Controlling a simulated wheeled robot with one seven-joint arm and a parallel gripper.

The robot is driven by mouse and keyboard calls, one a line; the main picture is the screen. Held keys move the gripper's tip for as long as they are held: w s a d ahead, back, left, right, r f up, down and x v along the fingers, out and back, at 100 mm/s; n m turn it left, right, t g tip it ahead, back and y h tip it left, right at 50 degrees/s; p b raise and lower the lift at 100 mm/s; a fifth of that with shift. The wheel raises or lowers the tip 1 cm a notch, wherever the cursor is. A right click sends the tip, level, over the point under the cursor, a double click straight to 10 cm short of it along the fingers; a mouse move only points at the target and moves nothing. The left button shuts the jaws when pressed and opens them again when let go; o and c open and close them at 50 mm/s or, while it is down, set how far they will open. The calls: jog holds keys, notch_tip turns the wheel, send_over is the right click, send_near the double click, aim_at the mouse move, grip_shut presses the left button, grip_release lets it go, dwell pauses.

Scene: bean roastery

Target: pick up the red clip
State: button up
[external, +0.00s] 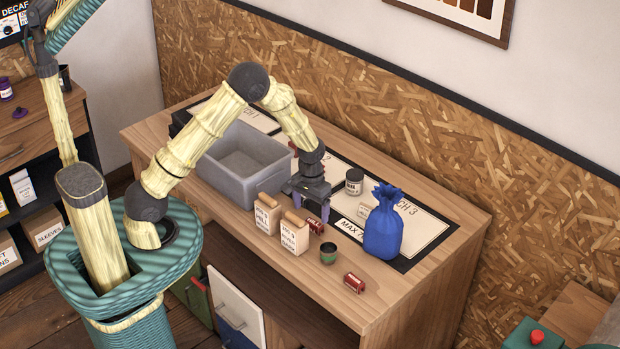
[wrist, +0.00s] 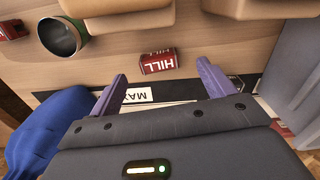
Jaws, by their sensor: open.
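A small red block-like clip (external: 315,226) with a white label lies on the wooden table, just in front of my gripper (external: 312,207). In the wrist view the same red clip (wrist: 158,62) reads "HILL" and lies ahead of the gap between the purple fingers of my gripper (wrist: 161,72). The fingers are spread with nothing between them. A second, similar red piece (external: 354,283) lies nearer the table's front edge; it shows at the upper left in the wrist view (wrist: 10,30). I cannot tell how high the fingertips are above the table.
Two paper bags (external: 267,214) (external: 294,236) stand left of the near red clip. A green-banded dark cup (external: 328,254) stands between the two red pieces. A blue sack (external: 383,228) is right, a labelled jar (external: 354,181) behind, a grey bin (external: 222,182) left.

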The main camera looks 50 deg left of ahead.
aim_at(314, 222)
jog(key=shift+w+d+f+p, duration=0.15)
jog(key=shift+f+p, duration=0.15)
jog(key=shift+f, duration=0.55)
jog(key=shift+w+a+f+p, duration=0.15)
jog(key=shift+f+p, duration=0.15)
jog(key=shift+f, duration=0.55)
jog(key=shift+w+d+f+p, duration=0.15)
jog(key=shift+f+p, duration=0.15)
jog(key=shift+f, duration=0.55)
jog(key=c, duration=1)
